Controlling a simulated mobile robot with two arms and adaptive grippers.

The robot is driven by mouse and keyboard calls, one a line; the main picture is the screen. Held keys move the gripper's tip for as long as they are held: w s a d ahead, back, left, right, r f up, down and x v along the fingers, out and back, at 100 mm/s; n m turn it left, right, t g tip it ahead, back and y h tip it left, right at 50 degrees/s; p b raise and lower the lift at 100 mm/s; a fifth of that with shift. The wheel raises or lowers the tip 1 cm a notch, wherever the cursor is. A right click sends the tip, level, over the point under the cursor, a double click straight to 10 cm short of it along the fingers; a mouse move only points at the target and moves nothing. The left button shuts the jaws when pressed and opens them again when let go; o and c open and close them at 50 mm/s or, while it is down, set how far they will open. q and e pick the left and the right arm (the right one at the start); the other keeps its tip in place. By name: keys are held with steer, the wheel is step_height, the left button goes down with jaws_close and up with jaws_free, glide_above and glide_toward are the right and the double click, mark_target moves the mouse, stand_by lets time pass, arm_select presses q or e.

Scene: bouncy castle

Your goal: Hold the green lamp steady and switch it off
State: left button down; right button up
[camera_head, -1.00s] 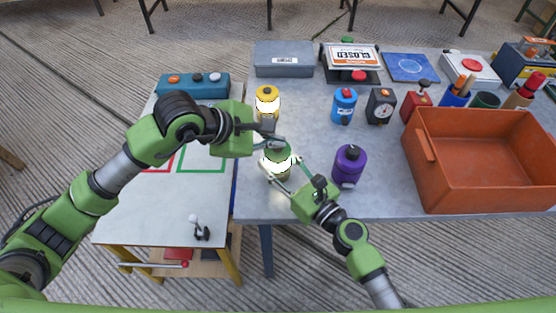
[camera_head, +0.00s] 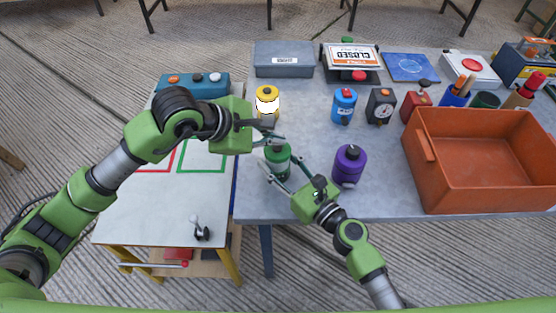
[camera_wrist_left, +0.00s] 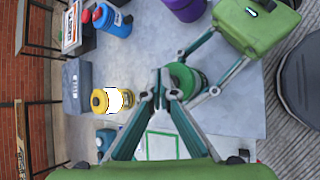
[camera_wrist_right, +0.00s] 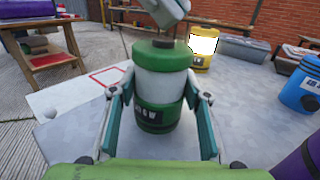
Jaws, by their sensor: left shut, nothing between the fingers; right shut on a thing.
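The green lamp (camera_head: 278,158) stands upright near the front left of the grey table, its white band unlit. It fills the middle of the right wrist view (camera_wrist_right: 160,85), with a dark button on its top. My right gripper (camera_head: 279,168) is shut on the lamp, a finger on each side of its body. My left gripper (camera_head: 279,140) is shut and empty, its fingertips together just over the lamp's top. In the left wrist view the closed tips (camera_wrist_left: 164,97) are beside the lamp's top; whether they touch the button I cannot tell.
A lit yellow lamp (camera_head: 267,102) stands behind the green one. A purple lamp (camera_head: 348,167) is to its right, and a blue one (camera_head: 344,106) is further back. An orange crate (camera_head: 425,185) takes up the right side.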

mark_target(275, 149)
arm_select(q)
steer(key=shift+r, duration=0.1)
steer(key=shift+r, duration=2.95)
arm_select(e)
steer(key=o, duration=1.5)
steer(key=shift+s+d, duration=0.1)
